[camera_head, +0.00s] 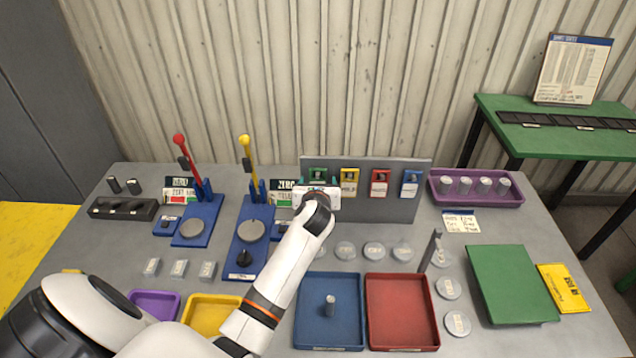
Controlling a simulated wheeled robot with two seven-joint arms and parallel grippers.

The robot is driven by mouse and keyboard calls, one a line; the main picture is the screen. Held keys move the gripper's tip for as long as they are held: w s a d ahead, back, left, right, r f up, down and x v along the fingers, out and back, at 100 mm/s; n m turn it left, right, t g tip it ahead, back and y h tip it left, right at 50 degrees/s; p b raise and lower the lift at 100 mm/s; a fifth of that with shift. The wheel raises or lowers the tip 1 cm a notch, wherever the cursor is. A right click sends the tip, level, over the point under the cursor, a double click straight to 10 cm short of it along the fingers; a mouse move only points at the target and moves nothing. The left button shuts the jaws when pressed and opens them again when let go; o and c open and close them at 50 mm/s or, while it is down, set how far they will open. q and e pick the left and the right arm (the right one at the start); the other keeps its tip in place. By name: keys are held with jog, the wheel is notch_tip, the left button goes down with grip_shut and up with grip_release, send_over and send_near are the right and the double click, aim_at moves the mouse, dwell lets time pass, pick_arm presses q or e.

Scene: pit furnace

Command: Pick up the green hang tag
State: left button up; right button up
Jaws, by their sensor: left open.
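The green hang tag (318,174) hangs at the left end of a row of tags on the upright grey panel (395,208). Its lower part is hidden behind my left gripper. My left gripper (318,184) is in front of the green tag, its white body covering the panel's left part. Its fingers reach toward the tag and it is open. I cannot tell whether the fingers touch the tag. A yellow tag (350,181), a red tag (381,183) and a blue tag (411,184) hang to the right. My right gripper is not in view.
Two blue lever stands (198,229) (247,247) stand left of the panel. A blue tray (330,338) and a red tray (402,335) lie in front. Clear discs (374,251) lie before the panel. A purple tray (480,200) with several cylinders stands right.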

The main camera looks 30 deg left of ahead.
pick_arm(q)
jog(key=c, duration=1)
jog(key=shift+c, duration=0.2)
jog(key=shift+r, duration=0.1)
jog(key=shift+r, duration=0.45)
jog(key=s+d+b, duration=0.1)
jog(key=s+d, duration=0.1)
jog(key=s, duration=0.1)
jog(key=shift+f+b, duration=0.1)
jog(key=shift+b, duration=0.25)
notch_tip(320, 180, up, 14)
send_over(318, 182)
jog(key=s+d, duration=0.3)
jog(key=s, duration=0.2)
